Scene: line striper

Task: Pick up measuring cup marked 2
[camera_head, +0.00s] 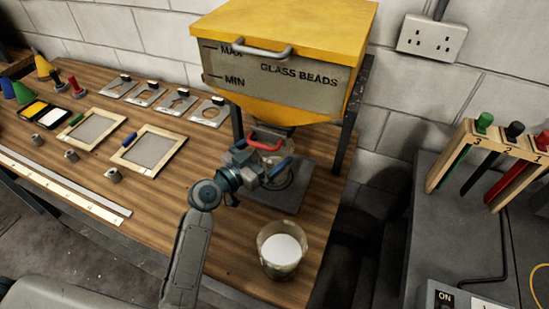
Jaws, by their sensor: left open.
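One clear measuring cup (281,250) holds white material and stands upright near the front edge of the wooden table. No number is legible on either, so I cannot tell which is marked 2. My right gripper is not in view.
The yellow hopper (290,22) marked GLASS BEADS stands close above the left gripper on dark legs. Wooden frames (150,165), metal plates (208,112) and small weights (113,175) lie to the left. A rack (470,140) with coloured handles stands on the grey bench at right.

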